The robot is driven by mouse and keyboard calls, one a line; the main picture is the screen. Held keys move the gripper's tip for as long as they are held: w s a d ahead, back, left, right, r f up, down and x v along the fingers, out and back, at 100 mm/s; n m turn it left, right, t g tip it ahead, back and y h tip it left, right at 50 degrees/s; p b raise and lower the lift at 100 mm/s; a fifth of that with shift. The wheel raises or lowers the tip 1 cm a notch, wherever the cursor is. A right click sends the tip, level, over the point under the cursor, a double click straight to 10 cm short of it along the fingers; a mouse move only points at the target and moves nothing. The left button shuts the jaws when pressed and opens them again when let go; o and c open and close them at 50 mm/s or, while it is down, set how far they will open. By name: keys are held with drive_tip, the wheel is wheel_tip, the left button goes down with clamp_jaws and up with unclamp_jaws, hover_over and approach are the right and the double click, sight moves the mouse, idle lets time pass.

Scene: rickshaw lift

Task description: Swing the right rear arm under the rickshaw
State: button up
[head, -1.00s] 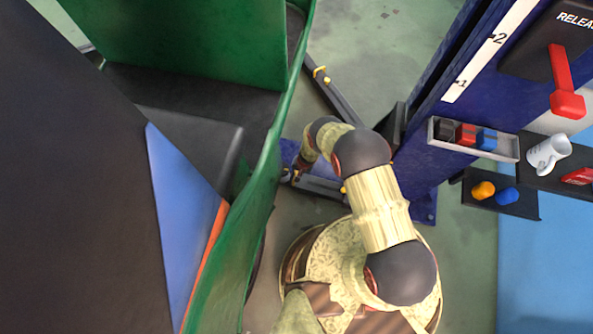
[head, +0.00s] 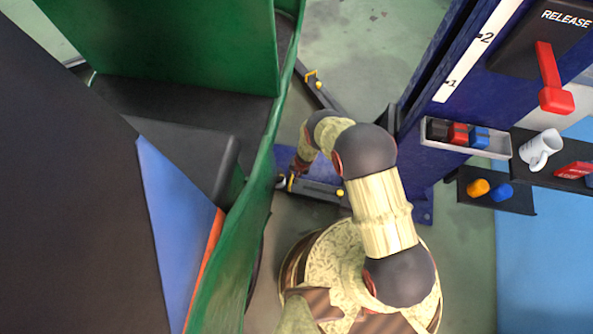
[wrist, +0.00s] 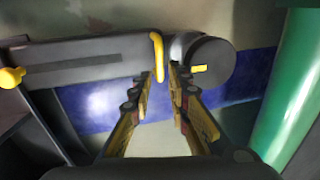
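The dark grey lift arm (head: 318,190) at my gripper lies low over the floor, right of the green rickshaw body (head: 262,170). In the wrist view this lift arm (wrist: 90,62) runs across the top, with an upright yellow handle (wrist: 157,50) near a round grey pad (wrist: 211,62) at its right end. My gripper (wrist: 161,76) has its fingertips close together on either side of the handle's lower end. Whether they press on it cannot be told. In the head view my gripper (head: 293,180) is small and partly hidden by my arm.
Another lift arm (head: 325,97) with a yellow handle lies farther back. The blue lift post (head: 420,120) stands at the right with a red release lever (head: 551,80). Shelves there hold coloured blocks and a white mug (head: 540,148). Green floor is open at the back.

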wheel_tip(320, 180, up, 6)
drive_tip(key=d, duration=0.1)
drive_tip(key=shift+r, duration=0.25)
drive_tip(key=shift+s+d, duration=0.1)
idle(0.6)
